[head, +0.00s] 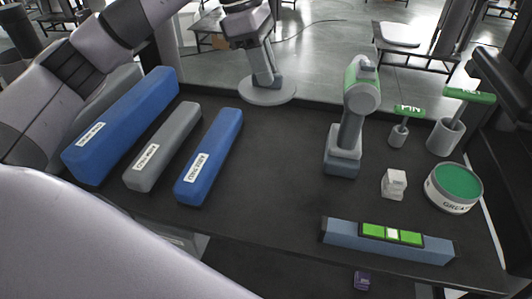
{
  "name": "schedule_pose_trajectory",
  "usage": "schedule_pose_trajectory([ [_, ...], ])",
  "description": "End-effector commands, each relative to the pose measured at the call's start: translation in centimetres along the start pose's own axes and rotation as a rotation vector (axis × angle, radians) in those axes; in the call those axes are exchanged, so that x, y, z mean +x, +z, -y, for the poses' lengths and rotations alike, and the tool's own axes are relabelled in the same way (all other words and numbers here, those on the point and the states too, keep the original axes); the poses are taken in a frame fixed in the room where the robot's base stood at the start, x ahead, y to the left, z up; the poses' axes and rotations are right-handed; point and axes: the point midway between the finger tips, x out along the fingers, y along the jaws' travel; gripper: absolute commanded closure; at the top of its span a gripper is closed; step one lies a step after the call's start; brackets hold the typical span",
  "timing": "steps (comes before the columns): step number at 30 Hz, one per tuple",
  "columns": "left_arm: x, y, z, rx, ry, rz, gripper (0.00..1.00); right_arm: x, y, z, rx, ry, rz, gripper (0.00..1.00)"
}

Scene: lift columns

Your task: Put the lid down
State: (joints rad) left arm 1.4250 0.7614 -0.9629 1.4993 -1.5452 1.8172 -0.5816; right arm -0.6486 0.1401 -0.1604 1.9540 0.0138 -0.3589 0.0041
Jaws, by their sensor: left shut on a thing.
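The lid (284,95) is a flat grey disc at the far edge of the dark table, left of centre. My left gripper (265,77) comes down from above and is shut on the middle of the lid. The lid looks level; I cannot tell whether it touches the table. An open round tin (452,205) with a green inside and a "GREASE"-like label stands at the right. It is well apart from the lid. My right gripper is not in view.
Blue and grey long blocks (160,147) lie at the left of the table (270,180). A green-and-grey drill-like tool (350,125) stands right of centre. A blue level (340,233) lies at the front right. The table's middle is clear.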

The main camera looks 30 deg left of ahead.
Motion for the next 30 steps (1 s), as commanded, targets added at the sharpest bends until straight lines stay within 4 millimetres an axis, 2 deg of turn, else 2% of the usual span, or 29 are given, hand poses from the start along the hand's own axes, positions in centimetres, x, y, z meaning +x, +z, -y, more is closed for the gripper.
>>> schedule_pose_trajectory([
  [9,8.1,-2.6,0.2,-0.001,-0.007,-0.003,1.0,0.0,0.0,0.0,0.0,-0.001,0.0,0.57],
  [15,12.3,-3.9,0.1,0.0,-0.004,-0.003,1.0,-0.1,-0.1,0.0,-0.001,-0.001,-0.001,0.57],
  [23,14.4,-4.5,0.1,0.002,-0.003,-0.002,1.0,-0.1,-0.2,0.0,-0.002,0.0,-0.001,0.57],
  [30,17.6,-5.5,0.1,0.002,-0.004,-0.002,1.0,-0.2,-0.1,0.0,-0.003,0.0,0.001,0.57],
])
